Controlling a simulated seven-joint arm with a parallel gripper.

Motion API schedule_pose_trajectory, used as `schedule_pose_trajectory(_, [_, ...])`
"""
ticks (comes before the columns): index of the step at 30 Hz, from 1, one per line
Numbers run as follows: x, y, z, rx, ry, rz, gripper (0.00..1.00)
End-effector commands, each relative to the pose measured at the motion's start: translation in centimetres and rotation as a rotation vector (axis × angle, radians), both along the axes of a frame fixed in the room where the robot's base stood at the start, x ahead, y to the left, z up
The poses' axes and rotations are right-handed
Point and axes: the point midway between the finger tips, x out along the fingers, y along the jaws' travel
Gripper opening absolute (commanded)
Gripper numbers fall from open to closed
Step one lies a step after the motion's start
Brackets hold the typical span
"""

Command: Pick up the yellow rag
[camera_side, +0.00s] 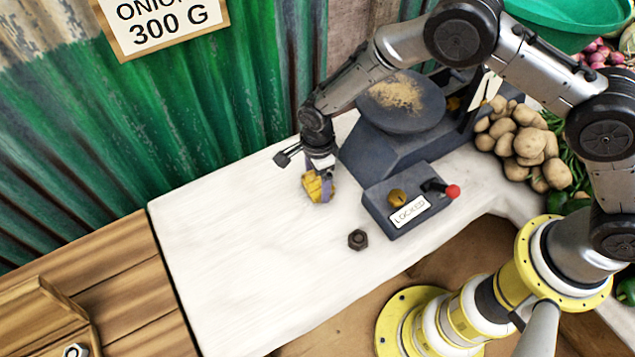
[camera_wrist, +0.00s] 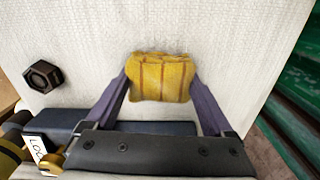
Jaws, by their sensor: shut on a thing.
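The yellow rag (camera_side: 318,187) is a small folded bundle with darker stripes, at the white table's middle in the side view. My gripper (camera_side: 320,182) points down over it and is shut on it. In the wrist view the rag (camera_wrist: 162,77) sits between the two purple-grey fingers of my gripper (camera_wrist: 160,90), one finger against each side. I cannot tell whether the rag touches the table or is slightly above it.
A dark hex nut (camera_side: 358,240) lies on the white table (camera_side: 230,250). A box labelled LOCKED (camera_side: 400,205) with a red-tipped lever stands right of the rag. Behind it is a scale with a dusty pan (camera_side: 400,105). Potatoes (camera_side: 525,140) are piled at right. The table's left is clear.

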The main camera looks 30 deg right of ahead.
Motion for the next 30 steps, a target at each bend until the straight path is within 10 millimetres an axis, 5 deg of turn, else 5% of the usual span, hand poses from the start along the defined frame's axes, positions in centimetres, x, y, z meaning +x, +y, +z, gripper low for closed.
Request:
schedule_pose_trajectory(11, [0.0, 0.0, 0.5, 0.000, -0.001, 0.000, 0.33])
schedule_pose_trajectory(18, [0.1, 0.0, 3.2, 0.002, -0.003, 0.000, 0.33])
schedule_pose_trajectory(30, [-6.1, -3.4, 10.1, 0.000, -0.001, 0.000, 0.33])
